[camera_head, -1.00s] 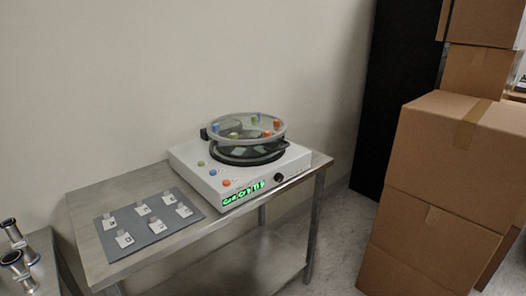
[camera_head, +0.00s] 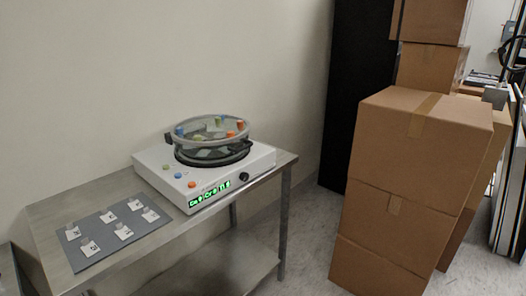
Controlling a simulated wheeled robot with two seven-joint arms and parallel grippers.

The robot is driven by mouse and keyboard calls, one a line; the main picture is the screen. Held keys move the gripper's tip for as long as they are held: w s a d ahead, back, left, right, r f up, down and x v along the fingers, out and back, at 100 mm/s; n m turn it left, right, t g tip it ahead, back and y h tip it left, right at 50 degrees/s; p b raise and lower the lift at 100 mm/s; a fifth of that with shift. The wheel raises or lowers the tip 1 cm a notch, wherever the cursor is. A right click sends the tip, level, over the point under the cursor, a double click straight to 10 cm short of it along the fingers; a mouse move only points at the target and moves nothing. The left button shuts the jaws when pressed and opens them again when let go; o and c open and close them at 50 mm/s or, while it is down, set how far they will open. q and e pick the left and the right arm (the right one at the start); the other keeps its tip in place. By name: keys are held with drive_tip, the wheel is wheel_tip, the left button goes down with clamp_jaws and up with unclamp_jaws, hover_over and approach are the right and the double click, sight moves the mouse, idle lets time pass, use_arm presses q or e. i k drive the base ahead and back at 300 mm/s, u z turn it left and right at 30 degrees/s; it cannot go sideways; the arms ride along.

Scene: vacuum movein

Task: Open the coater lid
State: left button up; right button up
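The coater (camera_head: 205,177) is a white box on a metal table, with a green lit display, coloured buttons and a black knob on its front. Its round clear lid (camera_head: 212,131) with a grey rim and coloured knobs sits over a dark ring on top. The lid is tilted, and its rim stands apart from the dark ring on the side towards the wall; I cannot tell how far it is raised. Neither of my grippers is in view.
The metal table (camera_head: 60,212) stands against the wall and holds a grey mat (camera_head: 88,253) with several small labelled pieces. Stacked cardboard boxes (camera_head: 405,150) stand on the right, before a black cabinet (camera_head: 357,85). Some floor (camera_head: 308,240) is clear between table and boxes.

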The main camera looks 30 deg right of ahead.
sight(181, 130)
drive_tip(key=z, duration=0.95)
drive_tip(key=k, duration=1.25)
drive_tip(key=z, duration=0.65)
drive_tip(key=i, duration=1.55)
drive_tip(key=u, duration=1.45)
drive_tip(key=i, duration=0.95)
drive_tip(key=u, duration=0.65)
